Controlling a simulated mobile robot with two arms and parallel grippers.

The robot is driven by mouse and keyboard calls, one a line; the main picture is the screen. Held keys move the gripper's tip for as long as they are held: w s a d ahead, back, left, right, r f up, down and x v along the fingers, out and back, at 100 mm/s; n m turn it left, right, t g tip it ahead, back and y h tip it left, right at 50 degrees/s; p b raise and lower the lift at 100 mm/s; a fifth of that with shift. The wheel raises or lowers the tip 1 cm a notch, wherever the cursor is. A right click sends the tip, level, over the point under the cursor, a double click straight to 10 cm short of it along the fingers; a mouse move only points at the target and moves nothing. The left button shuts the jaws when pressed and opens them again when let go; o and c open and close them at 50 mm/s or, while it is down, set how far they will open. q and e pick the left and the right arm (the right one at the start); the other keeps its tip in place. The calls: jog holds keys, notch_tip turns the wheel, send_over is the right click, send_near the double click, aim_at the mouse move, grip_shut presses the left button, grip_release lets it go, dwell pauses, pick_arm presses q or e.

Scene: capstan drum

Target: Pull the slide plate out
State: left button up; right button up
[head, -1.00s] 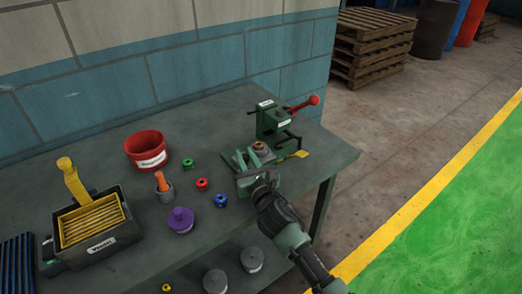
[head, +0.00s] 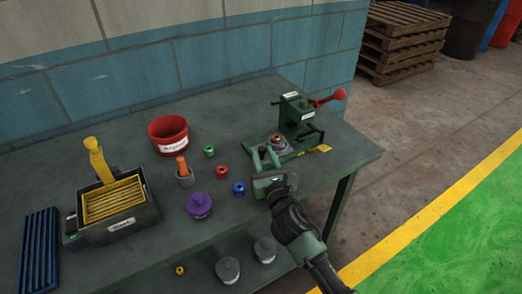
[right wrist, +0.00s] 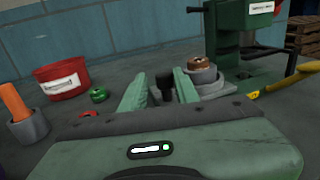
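The green press (head: 298,118) with a red-knobbed lever stands at the table's right rear. A yellow tab (head: 321,149) sticks out low on its right side; it also shows in the right wrist view (right wrist: 278,83). Whether the tab belongs to the slide plate I cannot tell. A grey round seat with a copper-coloured piece (head: 276,141) is at the press's front left. My right gripper (head: 263,157) is in front of and left of this seat. In the right wrist view its two green fingers (right wrist: 160,88) stand apart, with no held object visible. My left gripper is out of view.
A red bin (head: 168,138), a grey cup with an orange peg (head: 183,171), a purple knobbed piece (head: 199,206) and small green, red and blue parts stand left of my gripper. A dark box with yellow slats (head: 113,208) is farther left. Free floor lies right.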

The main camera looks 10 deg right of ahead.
jog(key=s, duration=0.5)
jog(key=shift+s+d, duration=0.2)
jog(key=shift+s, duration=0.05)
